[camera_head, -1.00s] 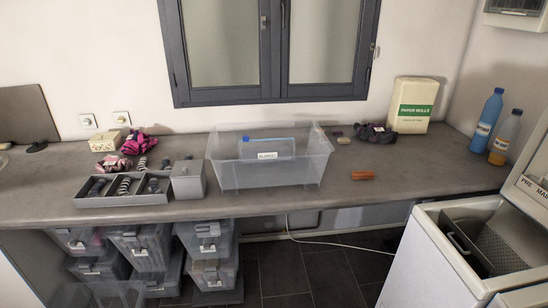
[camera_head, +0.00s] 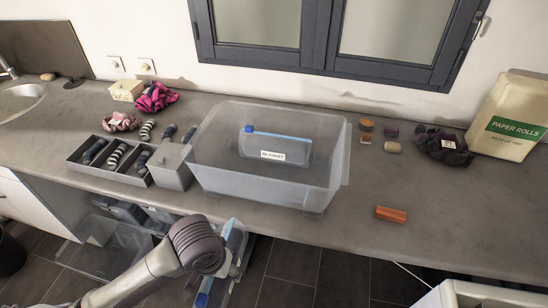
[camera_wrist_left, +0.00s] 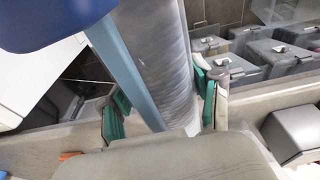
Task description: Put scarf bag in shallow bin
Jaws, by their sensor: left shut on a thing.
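My left gripper (camera_wrist_left: 163,108) is shut on a clear bag with a blue edge (camera_wrist_left: 168,50), taken to be the scarf bag; no label shows. In the head view this bag (camera_head: 236,262) hangs upright in front of the counter edge, partly behind my left wrist, with the gripper fingers (camera_head: 224,262) mostly hidden. A translucent open bin (camera_head: 215,175) stands on the counter, taken to be the shallow bin. A blue-zipped bag labelled blanket (camera_head: 278,147) is in it. My right gripper is not in view.
A divided grey tray (camera_head: 110,175) with rolled socks and a grey box (camera_head: 172,168) stand left of the bin. An orange block (camera_head: 391,214), a dark scrunchie (camera_head: 442,147) and a paper rolls pack (camera_head: 508,117) are right. Lidded boxes (camera_wrist_left: 240,72) are below the counter.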

